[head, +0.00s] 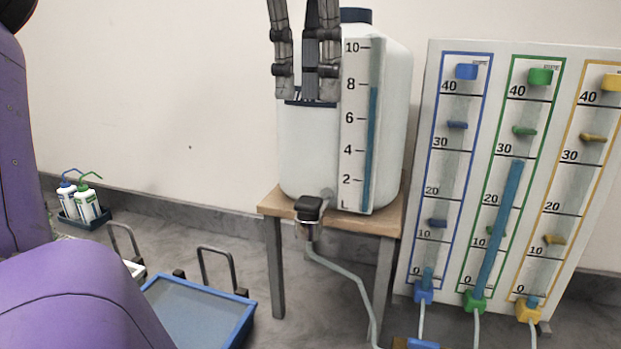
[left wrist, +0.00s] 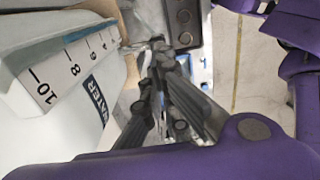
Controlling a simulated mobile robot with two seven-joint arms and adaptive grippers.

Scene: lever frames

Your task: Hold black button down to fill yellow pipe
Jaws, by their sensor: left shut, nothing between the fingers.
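A black button (head: 308,208) sits on top of the tap at the foot of the white water tank (head: 305,155). The yellow-framed pipe (head: 548,200) is the rightmost of three on the white board. It holds only a little blue liquid near its 0 mark. My left gripper (head: 307,98) is shut and empty, pointing down in front of the tank's upper part, well above the button. In the left wrist view its closed fingers (left wrist: 158,48) show beside the tank (left wrist: 75,75), whose scale is at left. My right gripper is not in view.
The tank stands on a wooden table (head: 268,203). A hose runs from the tap to the floor. The green pipe (head: 510,195) is filled to between 20 and 30; the blue pipe (head: 445,190) is low. A blue tray (head: 195,305) and bottles (head: 85,203) are at left.

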